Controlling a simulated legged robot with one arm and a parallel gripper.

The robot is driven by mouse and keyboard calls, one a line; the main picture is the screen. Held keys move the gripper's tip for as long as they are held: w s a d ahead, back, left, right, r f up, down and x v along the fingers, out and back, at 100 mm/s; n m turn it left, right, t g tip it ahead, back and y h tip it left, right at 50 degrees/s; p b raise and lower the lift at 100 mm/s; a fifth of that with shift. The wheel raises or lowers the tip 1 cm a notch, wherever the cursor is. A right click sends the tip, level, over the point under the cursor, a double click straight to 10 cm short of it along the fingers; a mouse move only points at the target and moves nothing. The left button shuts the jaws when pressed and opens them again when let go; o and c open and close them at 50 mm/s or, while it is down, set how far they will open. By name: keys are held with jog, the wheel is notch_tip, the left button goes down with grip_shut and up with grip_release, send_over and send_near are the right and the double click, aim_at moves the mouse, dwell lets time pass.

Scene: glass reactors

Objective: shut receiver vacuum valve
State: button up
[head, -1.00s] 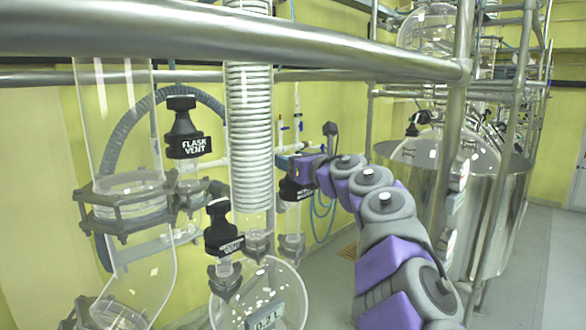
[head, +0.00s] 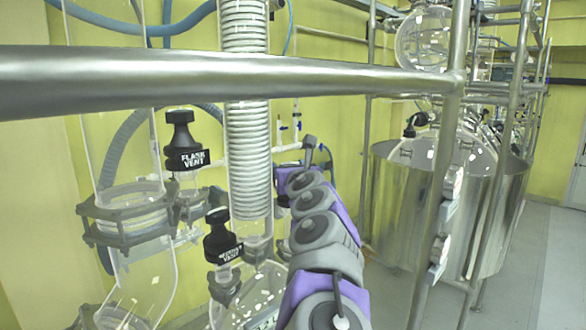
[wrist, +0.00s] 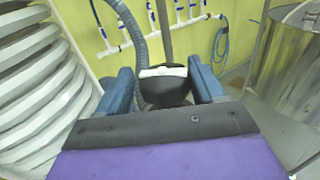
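A black valve handle (wrist: 165,92) with a white-marked top edge sits between the two blue-grey fingers of my gripper (wrist: 160,68) in the wrist view. The fingers stand apart, one on each side of the handle. I cannot tell whether either touches it. The handle's lettering cannot be read from here. In the head view my arm covers most of the gripper and this valve.
A FLASK VENT valve (head: 184,150) and another black vent valve (head: 221,240) stand left of my arm. A white coiled column (head: 247,150) is close by. A steel rail (head: 250,80) crosses in front. A steel vessel (head: 400,220) stands to the right.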

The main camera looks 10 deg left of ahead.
jog(key=shift+o, duration=0.3)
jog(key=shift+a, duration=0.15)
jog(key=shift+f+n+g+y+b, duration=0.15)
jog(key=shift+n+g+y+b, duration=0.25)
jog(key=shift+n+y+b, duration=0.5)
jog(key=shift+n+g+y+b, duration=0.4)
jog(key=shift+g+y+b, duration=0.1)
jog(key=shift+y+b, duration=0.35)
jog(key=shift+r+n+g+y, duration=0.3)
jog(key=shift+n+g+y, duration=0.3)
jog(key=shift+y, duration=0.15)
jog(key=shift+r+n+g+y+p, duration=0.1)
jog(key=shift+n+g+y+p, duration=1)
jog(key=shift+g+y+p, duration=0.25)
jog(key=n+g+y+p, duration=0.1)
jog(key=g+p, duration=0.1)
jog(key=p, duration=0.1)
jog(key=shift+w+n, duration=0.1)
jog(key=shift+n, duration=0.2)
jog(key=shift+g+p, duration=0.25)
jog(key=shift+p, duration=0.4)
jog(key=shift+n+g+y+p, duration=0.3)
jog(key=shift+n+y+p, duration=0.05)
jog(key=shift+n, duration=0.05)
jog(key=shift+f, duration=0.2)
